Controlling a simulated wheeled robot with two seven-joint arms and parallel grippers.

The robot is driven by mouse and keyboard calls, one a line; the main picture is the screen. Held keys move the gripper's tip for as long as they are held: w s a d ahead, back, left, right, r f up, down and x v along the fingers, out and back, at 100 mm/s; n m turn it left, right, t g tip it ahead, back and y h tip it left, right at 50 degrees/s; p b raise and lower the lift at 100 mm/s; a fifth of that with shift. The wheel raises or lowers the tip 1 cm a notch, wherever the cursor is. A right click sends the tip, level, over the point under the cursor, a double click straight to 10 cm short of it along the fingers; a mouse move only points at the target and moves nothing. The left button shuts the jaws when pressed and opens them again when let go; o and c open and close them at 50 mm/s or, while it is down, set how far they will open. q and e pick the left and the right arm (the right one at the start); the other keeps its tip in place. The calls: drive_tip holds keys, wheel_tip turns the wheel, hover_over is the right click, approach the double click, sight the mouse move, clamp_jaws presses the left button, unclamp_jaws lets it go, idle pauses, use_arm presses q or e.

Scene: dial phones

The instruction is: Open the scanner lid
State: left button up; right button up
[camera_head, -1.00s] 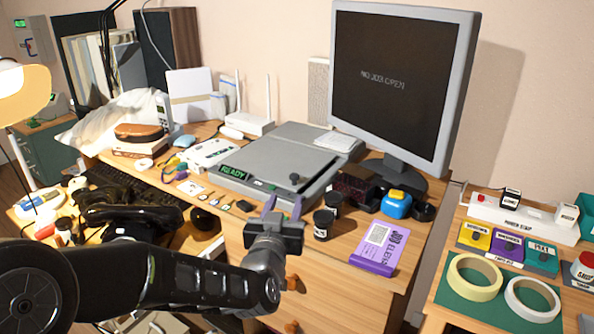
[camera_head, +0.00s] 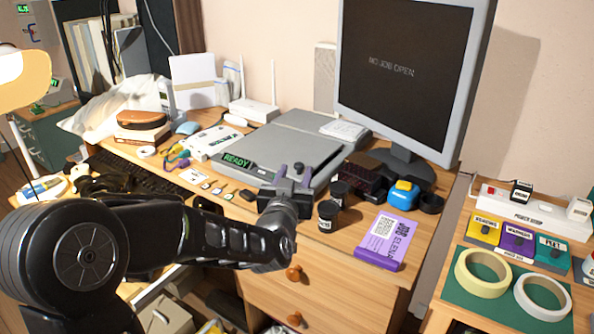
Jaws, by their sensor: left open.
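The grey flatbed scanner (camera_head: 277,150) lies on the wooden desk with its lid down. A small green display on its front left reads READY (camera_head: 237,161). A dark knob (camera_head: 299,167) shows at the lid's front right. My left gripper (camera_head: 289,176) is at the scanner's front edge, its fingers apart and pointing toward the scanner, close to the dark knob. I cannot tell whether a finger touches the knob or lid. My right gripper is out of view.
Two dark jars (camera_head: 328,216) stand right of my left gripper. Small items and a keyboard (camera_head: 135,177) lie left.

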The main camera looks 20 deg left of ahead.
use_arm(q)
drive_tip(key=shift+x, duration=1.2)
clamp_jaws()
idle(0.6)
